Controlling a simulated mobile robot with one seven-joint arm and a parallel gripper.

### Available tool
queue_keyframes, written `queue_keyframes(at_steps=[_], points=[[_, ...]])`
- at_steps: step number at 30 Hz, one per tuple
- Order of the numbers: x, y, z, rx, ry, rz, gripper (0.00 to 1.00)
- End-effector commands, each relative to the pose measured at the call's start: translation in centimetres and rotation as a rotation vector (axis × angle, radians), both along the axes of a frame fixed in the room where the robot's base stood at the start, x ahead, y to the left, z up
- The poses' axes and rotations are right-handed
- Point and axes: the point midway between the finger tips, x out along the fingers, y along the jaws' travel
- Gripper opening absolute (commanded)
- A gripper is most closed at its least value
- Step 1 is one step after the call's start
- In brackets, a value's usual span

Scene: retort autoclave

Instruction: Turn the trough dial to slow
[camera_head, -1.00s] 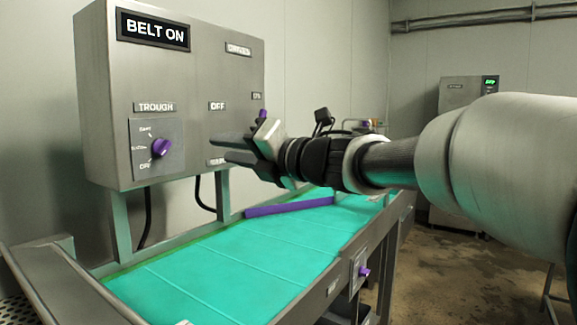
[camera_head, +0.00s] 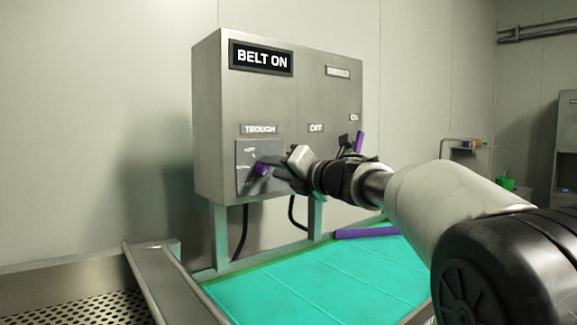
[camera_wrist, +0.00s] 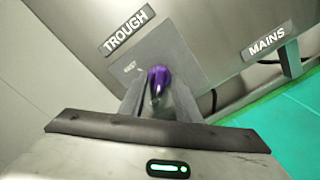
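The trough dial is a purple knob (camera_head: 262,169) on a grey plate (camera_head: 247,180) under the TROUGH label, at the lower left of the control box. In the wrist view the knob (camera_wrist: 158,80) stands between my two fingers, with the word FAST readable on its plate. My gripper (camera_head: 268,170) reaches the dial from the right. Its fingers look open, one on either side of the knob; firm contact cannot be seen. The fingers hide part of the plate, and the dial's setting cannot be told.
The control box (camera_head: 225,100) has a BELT ON display (camera_head: 261,58) and a second purple handle (camera_head: 359,142) close above my wrist. A MAINS label (camera_wrist: 266,40) shows in the wrist view. The green belt (camera_head: 330,275) lies below, with a purple bar (camera_head: 366,232) across it.

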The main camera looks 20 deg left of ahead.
Motion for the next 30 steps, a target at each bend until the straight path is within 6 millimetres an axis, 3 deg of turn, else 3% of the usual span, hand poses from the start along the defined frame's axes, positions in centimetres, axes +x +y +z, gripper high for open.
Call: queue_keyframes(at_steps=[12, 18, 30], points=[[0.44, 0.91, -0.04, 0.0, 0.0, 0.0, 0.3], [0.43, 0.89, -0.03, 0.0, 0.0, 0.0, 0.0], [0.51, 0.78, 0.19, 0.025, 0.048, -0.001, 0.0]])
